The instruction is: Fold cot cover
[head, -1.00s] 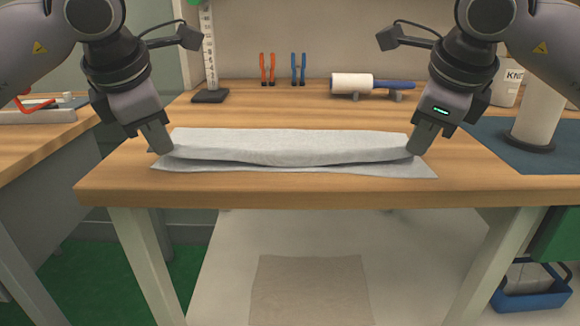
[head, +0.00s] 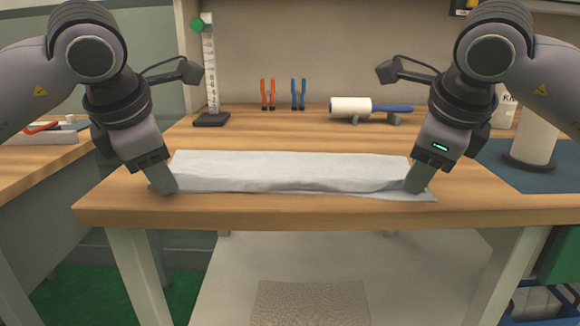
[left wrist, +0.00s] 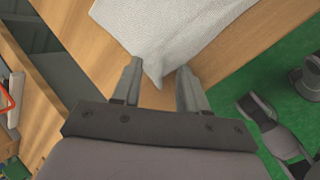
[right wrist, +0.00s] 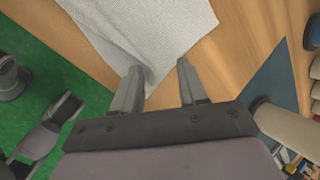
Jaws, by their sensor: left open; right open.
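The cot cover (head: 290,170) is a light grey cloth lying as a long narrow strip along the front part of the wooden table. Its front edge is bunched into a fold, with a thin layer showing beneath at the front right. My left gripper (head: 165,188) is open at the cloth's front left corner; in the left wrist view the cover's corner (left wrist: 165,45) lies between the open fingers. My right gripper (head: 415,188) is open at the front right corner; in the right wrist view the cloth (right wrist: 150,30) reaches its left finger, with bare table between the fingers.
The wooden table (head: 300,212) has its front edge just below the cloth. A white roll (head: 533,135) stands on a dark mat at right.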

